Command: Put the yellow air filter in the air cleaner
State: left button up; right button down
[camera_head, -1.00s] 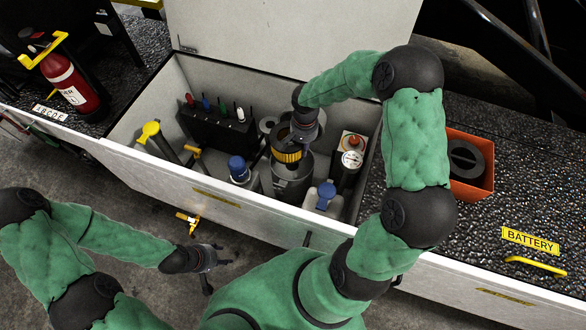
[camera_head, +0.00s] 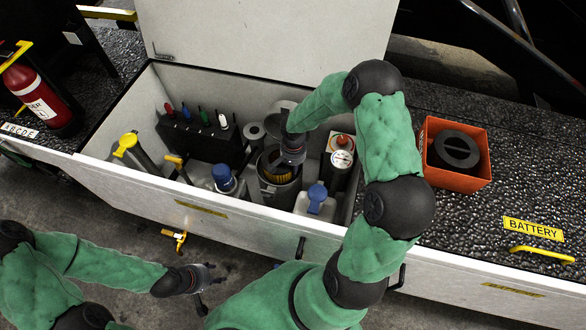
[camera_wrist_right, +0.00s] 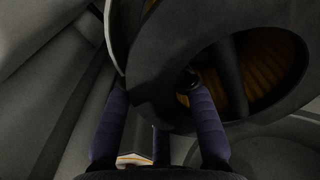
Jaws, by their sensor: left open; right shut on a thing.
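The yellow air filter (camera_head: 274,172) is partly inside the mouth of the dark cylindrical air cleaner (camera_head: 277,195), in the open compartment. Only a little of its yellow pleating shows in the head view. My right gripper (camera_head: 284,158) is above it, shut on the filter. In the right wrist view, the fingers of this gripper (camera_wrist_right: 156,92) straddle the filter's dark end ring (camera_wrist_right: 155,55), with yellow pleats inside the ring. How deep the filter sits is hidden. My left gripper (camera_head: 206,281) is open and empty, outside the compartment's front wall.
A yellow-handled dipstick (camera_head: 127,143) is at the left. A black round lid (camera_head: 457,149) lies in an orange box (camera_head: 459,184) at the right.

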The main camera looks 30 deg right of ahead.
jog(key=shift+r, duration=0.15)
jog(key=shift+f, duration=0.2)
jog(key=c, duration=1)
grip_release()
jog(key=shift+r, duration=0.1)
notch_tip(320, 180, up, 12)
jog(key=p, duration=0.5)
jog(key=shift+r+p, duration=0.1)
jog(key=shift+p, duration=0.2)
